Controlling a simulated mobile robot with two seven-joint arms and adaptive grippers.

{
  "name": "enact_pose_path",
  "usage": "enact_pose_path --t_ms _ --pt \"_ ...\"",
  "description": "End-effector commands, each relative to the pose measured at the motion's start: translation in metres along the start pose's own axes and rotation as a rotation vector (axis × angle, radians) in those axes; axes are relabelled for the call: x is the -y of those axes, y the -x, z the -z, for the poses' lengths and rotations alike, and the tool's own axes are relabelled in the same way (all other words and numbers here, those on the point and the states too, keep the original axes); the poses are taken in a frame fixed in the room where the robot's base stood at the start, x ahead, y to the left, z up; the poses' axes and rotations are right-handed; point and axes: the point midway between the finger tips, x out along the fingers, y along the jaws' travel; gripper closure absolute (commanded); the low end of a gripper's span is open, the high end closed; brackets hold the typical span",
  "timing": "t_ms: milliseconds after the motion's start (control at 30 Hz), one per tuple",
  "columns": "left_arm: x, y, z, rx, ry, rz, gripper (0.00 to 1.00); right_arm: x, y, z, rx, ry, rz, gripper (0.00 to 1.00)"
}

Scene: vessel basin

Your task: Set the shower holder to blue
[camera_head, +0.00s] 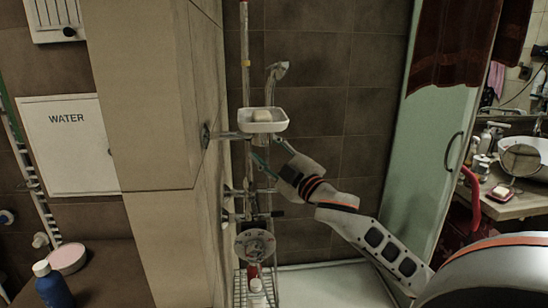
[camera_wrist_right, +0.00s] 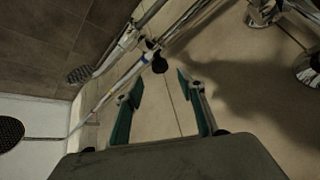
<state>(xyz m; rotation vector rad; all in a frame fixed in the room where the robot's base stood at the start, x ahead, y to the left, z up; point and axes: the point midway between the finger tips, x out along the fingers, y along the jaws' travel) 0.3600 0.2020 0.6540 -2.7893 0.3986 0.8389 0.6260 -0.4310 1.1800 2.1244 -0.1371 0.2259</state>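In that view the holder's black knob (camera_wrist_right: 160,64) sits on the rail, just beyond the fingertips. My right gripper (camera_head: 264,152) is below the soap dish, close to the rail. Its green fingers (camera_wrist_right: 161,80) are apart with nothing between them. My left gripper is not in view.
A white soap dish (camera_head: 262,126) with soap juts out just above my right gripper. Pipes, taps and a wire rack (camera_head: 240,285) with bottles are below. A tiled pillar (camera_head: 150,100) is left, and a pale green panel (camera_head: 425,165) right.

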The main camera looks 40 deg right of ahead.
Motion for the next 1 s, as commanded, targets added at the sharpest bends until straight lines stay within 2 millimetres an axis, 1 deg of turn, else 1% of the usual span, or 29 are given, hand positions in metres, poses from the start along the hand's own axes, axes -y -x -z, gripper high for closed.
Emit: enact_pose_path --t_ms 33,200,400,1000 --pt "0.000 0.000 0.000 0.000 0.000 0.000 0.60 0.002 0.008 -0.001 0.001 -0.001 0.003 0.61" --pt "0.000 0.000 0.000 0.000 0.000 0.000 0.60 0.001 0.029 0.000 0.001 -0.001 0.002 0.61" --pt "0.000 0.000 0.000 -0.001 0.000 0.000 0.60 0.001 0.041 0.000 0.001 -0.001 0.001 0.61" --pt "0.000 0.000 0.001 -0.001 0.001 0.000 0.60 0.000 0.042 0.000 0.000 -0.001 0.001 0.61"
